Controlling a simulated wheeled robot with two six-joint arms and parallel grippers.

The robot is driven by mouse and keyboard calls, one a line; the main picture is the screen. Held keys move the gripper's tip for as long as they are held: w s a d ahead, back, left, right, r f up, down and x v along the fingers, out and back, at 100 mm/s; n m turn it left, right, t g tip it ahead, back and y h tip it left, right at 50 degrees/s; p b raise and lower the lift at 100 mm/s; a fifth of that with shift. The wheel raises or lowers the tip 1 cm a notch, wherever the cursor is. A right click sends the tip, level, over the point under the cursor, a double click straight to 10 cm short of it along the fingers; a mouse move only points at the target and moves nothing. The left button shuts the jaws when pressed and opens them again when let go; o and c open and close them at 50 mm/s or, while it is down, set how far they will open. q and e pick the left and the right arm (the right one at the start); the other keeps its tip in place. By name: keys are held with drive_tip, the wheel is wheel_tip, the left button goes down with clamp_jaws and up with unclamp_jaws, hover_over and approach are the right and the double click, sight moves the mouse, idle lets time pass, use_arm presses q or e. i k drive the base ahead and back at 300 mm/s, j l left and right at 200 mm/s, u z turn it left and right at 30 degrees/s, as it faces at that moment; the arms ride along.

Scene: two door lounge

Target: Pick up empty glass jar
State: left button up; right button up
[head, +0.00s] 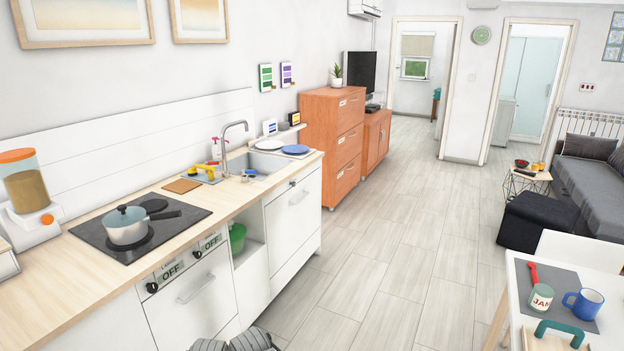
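No jar that I can clearly tell to be empty glass is in view. A small jar (541,299) labelled "JAM" stands upright on the grey mat of the white table at the lower right. Its label and size do not let me tell whether it is empty. A blue mug (583,304) stands just right of it, and a red-handled item (533,273) lies behind it.
The wooden counter (190,201) runs along the left, with a lidded pot (127,228) on the hob and a sink behind. Dark grey ribbed shapes at the bottom edge are cut off. The floor (392,262) between counter and table is clear. A black ottoman (536,221) stands beyond the table.

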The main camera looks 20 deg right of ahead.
sight(541, 295)
drive_tip(key=i+z, duration=0.2)
drive_tip(key=z, duration=0.2)
drive_tip(key=i+z, duration=0.15)
drive_tip(key=z, duration=0.3)
drive_tip(key=i+j+z, duration=0.15)
drive_tip(key=z, duration=0.25)
drive_tip(key=i+j+z, duration=0.15)
drive_tip(key=z, duration=0.25)
drive_tip(key=i+j+z, duration=0.1)
drive_tip(key=z, duration=0.3)
drive_tip(key=i+j+z, duration=0.2)
drive_tip(key=z, duration=0.25)
drive_tip(key=i+j+z, duration=0.1)
drive_tip(key=j+z, duration=0.35)
drive_tip(key=i+j+z, duration=0.1)
drive_tip(key=j+z, duration=0.8)
drive_tip(key=i+l, duration=0.05)
drive_tip(key=l, duration=0.05)
